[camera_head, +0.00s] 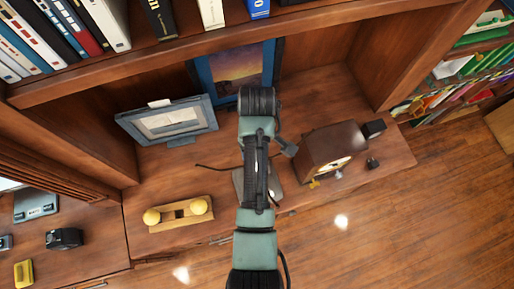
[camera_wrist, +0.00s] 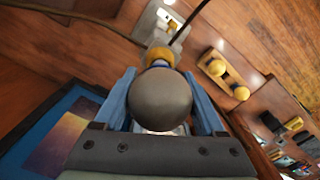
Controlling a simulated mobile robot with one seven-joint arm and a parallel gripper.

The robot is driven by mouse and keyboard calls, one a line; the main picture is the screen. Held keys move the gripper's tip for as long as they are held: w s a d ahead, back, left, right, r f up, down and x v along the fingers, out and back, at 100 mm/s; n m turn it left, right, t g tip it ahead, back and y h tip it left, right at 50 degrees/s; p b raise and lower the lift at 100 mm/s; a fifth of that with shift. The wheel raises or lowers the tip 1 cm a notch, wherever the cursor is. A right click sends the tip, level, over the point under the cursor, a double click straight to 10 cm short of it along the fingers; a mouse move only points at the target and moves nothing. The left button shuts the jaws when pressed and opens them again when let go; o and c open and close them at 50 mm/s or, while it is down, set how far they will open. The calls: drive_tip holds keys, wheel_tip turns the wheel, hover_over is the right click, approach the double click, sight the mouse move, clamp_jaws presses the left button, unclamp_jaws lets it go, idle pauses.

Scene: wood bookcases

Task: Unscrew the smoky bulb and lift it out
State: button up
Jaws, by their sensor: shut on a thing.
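The smoky bulb (camera_wrist: 160,100) is a dark grey-brown globe in the middle of the wrist view. My gripper (camera_wrist: 161,78) has its two blue fingers on either side of the globe and is shut on it. A brass-coloured socket (camera_wrist: 160,55) shows just beyond the bulb, in line with it. I cannot tell whether the bulb is still seated in the socket, as the globe hides the joint. A pale grey lamp base (camera_wrist: 168,22) lies behind the socket. In the head view my arm covers the bulb and gripper; part of the grey base (camera_head: 272,190) shows beside it.
A wooden holder (camera_head: 181,215) with two yellow balls stands left on the desk. A grey framed picture (camera_head: 168,122) and a blue framed picture (camera_head: 232,65) stand behind. A brown wooden box (camera_head: 332,150) is close on the right. The shelf of books (camera_head: 150,66) overhangs the back.

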drive_tip(key=shift+r, duration=2.2)
